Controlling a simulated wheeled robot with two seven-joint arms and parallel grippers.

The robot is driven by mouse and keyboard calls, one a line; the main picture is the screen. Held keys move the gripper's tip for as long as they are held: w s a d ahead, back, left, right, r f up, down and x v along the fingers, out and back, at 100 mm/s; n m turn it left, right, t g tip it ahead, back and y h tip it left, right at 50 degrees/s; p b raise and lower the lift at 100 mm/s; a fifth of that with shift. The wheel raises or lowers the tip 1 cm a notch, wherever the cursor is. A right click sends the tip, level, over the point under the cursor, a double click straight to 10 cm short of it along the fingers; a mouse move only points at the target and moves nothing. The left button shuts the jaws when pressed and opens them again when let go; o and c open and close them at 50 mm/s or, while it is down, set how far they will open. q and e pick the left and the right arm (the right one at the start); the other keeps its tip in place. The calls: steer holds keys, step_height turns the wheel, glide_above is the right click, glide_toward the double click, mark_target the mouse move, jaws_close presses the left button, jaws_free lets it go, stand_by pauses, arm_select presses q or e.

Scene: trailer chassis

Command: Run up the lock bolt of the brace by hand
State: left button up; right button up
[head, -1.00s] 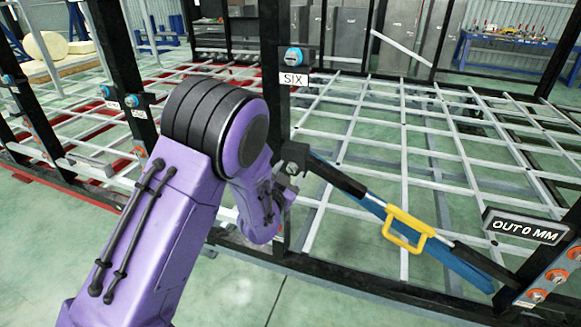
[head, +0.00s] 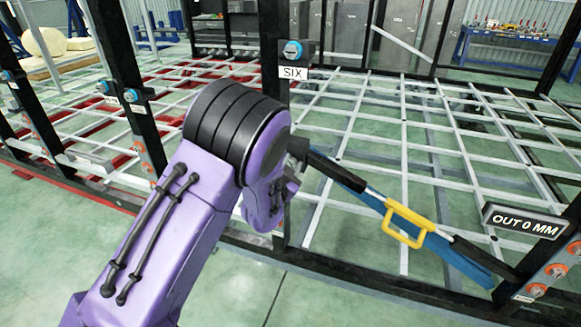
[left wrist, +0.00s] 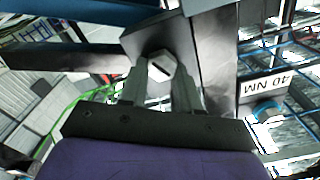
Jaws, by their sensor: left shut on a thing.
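The brace (head: 350,183) slants from the post under the SIX label down to the right. It has dark ends, a blue bar and a yellow handle (head: 404,226). My left arm hides its upper end in the head view. In the left wrist view my left gripper (left wrist: 161,80) has its two fingers on either side of a pale hex-headed lock bolt (left wrist: 160,66), which sits in a dark block, and is shut on it. In the head view the fingers are hidden behind my purple arm. My right gripper is not in view.
A sign reading OUT 0 MM (head: 525,222) stands at the lower right, near orange-ringed bolts (head: 556,271). The SIX label (head: 294,73) is on a black post. A 40 NM label (left wrist: 266,84) shows upside down in the wrist view. Chassis rails surround the brace.

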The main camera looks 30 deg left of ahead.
arm_select(q)
steer(key=o, duration=1.1)
steer(key=shift+c, duration=0.2)
steer(key=shift+d, duration=0.1)
steer(key=shift+s+f, duration=0.1)
steer(key=shift+s, duration=0.25)
steer(key=b+v, duration=0.2)
steer(key=v, duration=0.8)
